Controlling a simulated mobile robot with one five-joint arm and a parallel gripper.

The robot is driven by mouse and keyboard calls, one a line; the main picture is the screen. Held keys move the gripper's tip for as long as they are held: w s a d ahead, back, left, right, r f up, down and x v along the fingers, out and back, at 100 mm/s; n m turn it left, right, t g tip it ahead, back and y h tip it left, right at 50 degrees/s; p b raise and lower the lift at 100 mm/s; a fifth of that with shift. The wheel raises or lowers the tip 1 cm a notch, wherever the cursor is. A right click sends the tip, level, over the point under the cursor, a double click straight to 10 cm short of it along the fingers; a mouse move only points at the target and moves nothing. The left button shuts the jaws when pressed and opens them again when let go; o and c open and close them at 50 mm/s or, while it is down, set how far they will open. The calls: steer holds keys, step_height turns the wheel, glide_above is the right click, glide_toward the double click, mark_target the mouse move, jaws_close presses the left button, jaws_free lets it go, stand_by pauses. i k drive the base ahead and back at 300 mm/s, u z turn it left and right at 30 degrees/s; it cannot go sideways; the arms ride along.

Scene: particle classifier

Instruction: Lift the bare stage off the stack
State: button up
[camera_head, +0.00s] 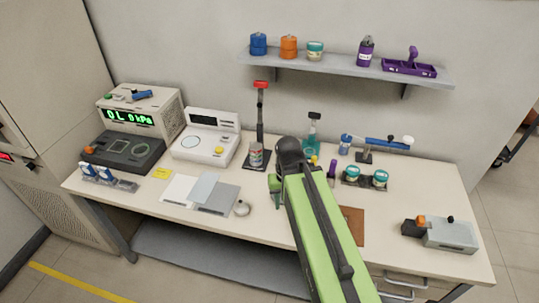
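My green arm (318,235) reaches from the bottom edge over the middle of the bench, ending in a dark joint. My gripper (275,188) seems to be the small green part left of that joint; most of it is hidden, and its opening cannot be seen. A small banded cylindrical stack (256,154) stands upright on the dark base of a red-topped post, left of my arm and apart from it. Its separate stages, and which is bare, are too small to tell.
Left on the bench (350,185) stand a green-display meter (140,115), a white instrument (207,138) and flat plates (220,198). Teal-lidded jars (380,178) and a blue-armed device (375,142) are right of my arm. A grey box (450,234) is far right. A shelf (345,68) hangs above.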

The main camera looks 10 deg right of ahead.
mark_target(254, 147)
steer(key=k, duration=0.7)
steer(key=u, duration=0.15)
steer(key=i, duration=0.9)
steer(key=u, duration=0.65)
steer(key=k, duration=1.3)
steer(key=u, duration=1.2)
steer(key=i, duration=2.35)
steer(key=z, duration=1.4)
steer(key=i, duration=1.2)
steer(key=z, duration=0.75)
